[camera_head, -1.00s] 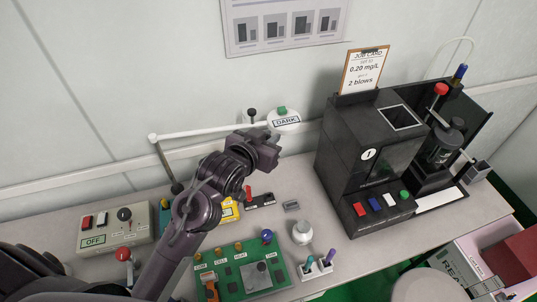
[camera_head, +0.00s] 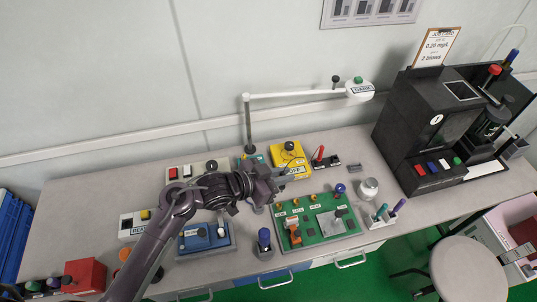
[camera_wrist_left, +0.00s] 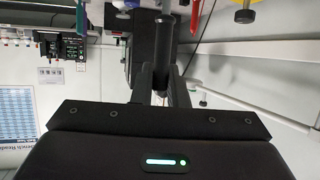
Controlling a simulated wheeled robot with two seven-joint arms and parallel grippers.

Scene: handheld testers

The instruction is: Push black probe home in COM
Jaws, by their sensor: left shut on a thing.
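My left gripper (camera_head: 286,178) is at the front edge of the yellow meter (camera_head: 290,158), which has a dark dial. In the left wrist view the fingers of my left gripper (camera_wrist_left: 162,82) are shut on the black probe (camera_wrist_left: 163,42), a dark cylinder pointing away from the wrist. In the head view the gripper hides most of the probe, and the COM socket cannot be made out. I cannot tell how far in the probe is. A red probe (camera_head: 321,153) stands in a black holder (camera_head: 328,163) right of the meter. My right gripper is not in view.
A green circuit board (camera_head: 318,228) lies just in front of the gripper, with a blue box (camera_head: 204,238) to its left. A white lamp arm (camera_head: 300,95) spans behind the meter. A black instrument (camera_head: 425,130) stands at the right.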

